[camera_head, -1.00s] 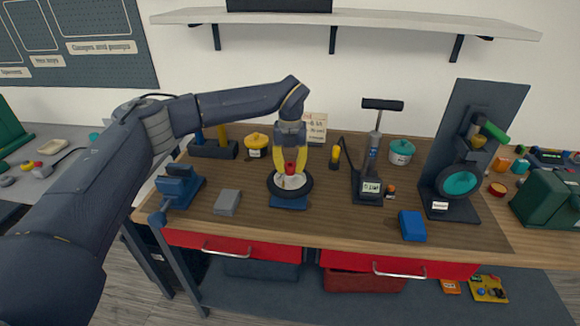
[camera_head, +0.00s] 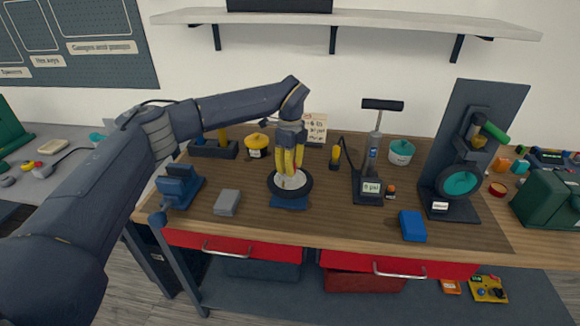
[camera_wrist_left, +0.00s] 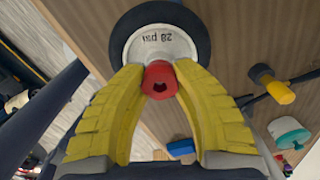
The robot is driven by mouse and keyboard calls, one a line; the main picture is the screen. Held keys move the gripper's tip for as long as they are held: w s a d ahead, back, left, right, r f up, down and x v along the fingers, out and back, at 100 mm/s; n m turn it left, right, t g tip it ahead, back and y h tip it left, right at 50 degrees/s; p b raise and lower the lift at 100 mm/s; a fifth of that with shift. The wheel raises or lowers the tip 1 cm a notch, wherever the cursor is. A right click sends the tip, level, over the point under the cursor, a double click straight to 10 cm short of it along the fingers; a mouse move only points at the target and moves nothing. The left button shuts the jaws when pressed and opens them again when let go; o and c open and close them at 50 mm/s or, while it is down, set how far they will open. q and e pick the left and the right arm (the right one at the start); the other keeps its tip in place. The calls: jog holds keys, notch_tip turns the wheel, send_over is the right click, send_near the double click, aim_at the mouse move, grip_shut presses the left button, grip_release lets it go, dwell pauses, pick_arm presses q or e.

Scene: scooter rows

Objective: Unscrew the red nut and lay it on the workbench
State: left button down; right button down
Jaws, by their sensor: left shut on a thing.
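The red nut (camera_wrist_left: 159,80) shows in the left wrist view, between the yellow fingertips of my left gripper (camera_wrist_left: 160,82). Behind it is the white hub (camera_wrist_left: 140,46) of a black-tyred wheel, marked "28 psi". In the head view the wheel (camera_head: 305,188) lies flat on a dark blue base (camera_head: 289,203) on the workbench (camera_head: 335,219). My left gripper (camera_head: 289,170) points down over the hub, its fingers shut on the nut and hiding it there. Whether the nut is still seated on the hub I cannot tell. My right gripper is not in view.
A grey block (camera_head: 227,202) and a blue vise (camera_head: 177,187) stand left of the wheel. A pump with a gauge (camera_head: 371,187) stands to its right, then a blue block (camera_head: 412,226) and a wheel stand (camera_head: 460,184). Bare wood lies between the wheel and the blue block.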

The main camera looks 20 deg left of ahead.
pick_arm(q)
jog(key=shift+n, duration=1.1)
jog(key=c, duration=1)
grip_release()
jog(key=shift+c, duration=0.2)
notch_tip(320, 180, up, 12)
